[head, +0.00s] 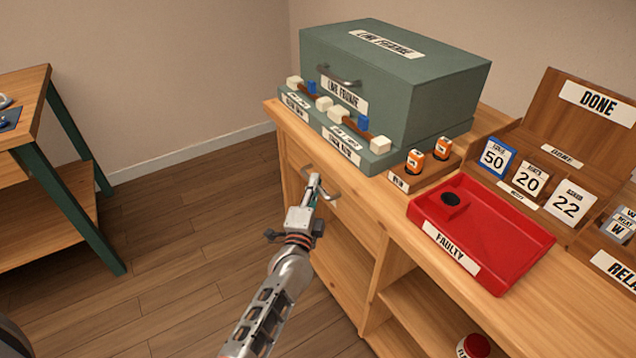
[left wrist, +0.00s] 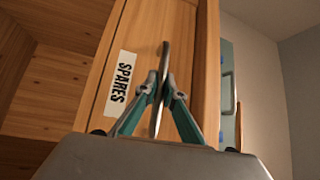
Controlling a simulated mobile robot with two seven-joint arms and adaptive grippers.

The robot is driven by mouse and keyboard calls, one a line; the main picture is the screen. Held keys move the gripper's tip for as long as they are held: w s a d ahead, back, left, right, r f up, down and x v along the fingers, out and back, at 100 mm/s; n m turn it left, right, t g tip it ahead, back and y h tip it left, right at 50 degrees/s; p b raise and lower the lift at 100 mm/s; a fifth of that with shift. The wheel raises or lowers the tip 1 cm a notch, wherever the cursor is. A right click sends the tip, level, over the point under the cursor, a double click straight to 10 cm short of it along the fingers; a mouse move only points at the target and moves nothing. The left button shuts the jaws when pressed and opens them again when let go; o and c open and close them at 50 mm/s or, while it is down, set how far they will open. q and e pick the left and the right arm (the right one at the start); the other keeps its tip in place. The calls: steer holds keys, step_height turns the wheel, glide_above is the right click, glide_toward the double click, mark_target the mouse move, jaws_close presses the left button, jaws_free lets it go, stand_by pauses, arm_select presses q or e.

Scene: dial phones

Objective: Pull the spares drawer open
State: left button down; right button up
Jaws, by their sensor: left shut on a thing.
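The spares drawer (left wrist: 145,60) is a wooden front with a white SPARES label (left wrist: 122,82), seen in the left wrist view. In the head view the drawer front (head: 353,218) is at the top of the wooden bench, below its left edge. Its metal handle (left wrist: 161,85) is a curved bar; it also shows in the head view (head: 331,191). My left gripper (left wrist: 159,88) is shut on the handle, with one finger on each side of it; in the head view the gripper (head: 314,183) is at the drawer front. I cannot tell whether the drawer stands out from the bench. My right gripper is not in view.
Open shelves (head: 430,310) lie below. Floor (head: 180,230) left of the bench is clear up to another table (head: 30,170).

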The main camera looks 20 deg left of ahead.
arm_select(q)
steer(key=s+a+p, duration=0.4)
steer(key=s+a, duration=0.4)
steer(key=s, duration=0.3)
steer(key=s+a+p, duration=0.4)
steer(key=s+a, duration=0.5)
steer(key=s, duration=0.2)
steer(key=shift+s+a+p, duration=0.15)
steer(key=shift+s+p, duration=0.05)
steer(key=shift+p, duration=0.15)
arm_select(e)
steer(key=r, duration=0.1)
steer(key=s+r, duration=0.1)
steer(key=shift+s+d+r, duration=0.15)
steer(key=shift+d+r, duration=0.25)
arm_select(q)
steer(key=shift+f, duration=0.1)
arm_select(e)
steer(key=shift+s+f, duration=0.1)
arm_select(q)
steer(key=c, duration=2.1)
jaws_free()
steer(key=shift+c, duration=0.2)
steer(key=s+d+f, duration=0.1)
steer(key=s, duration=1)
steer(key=shift+s+d+f, duration=0.25)
steer(key=shift+s, duration=0.15)
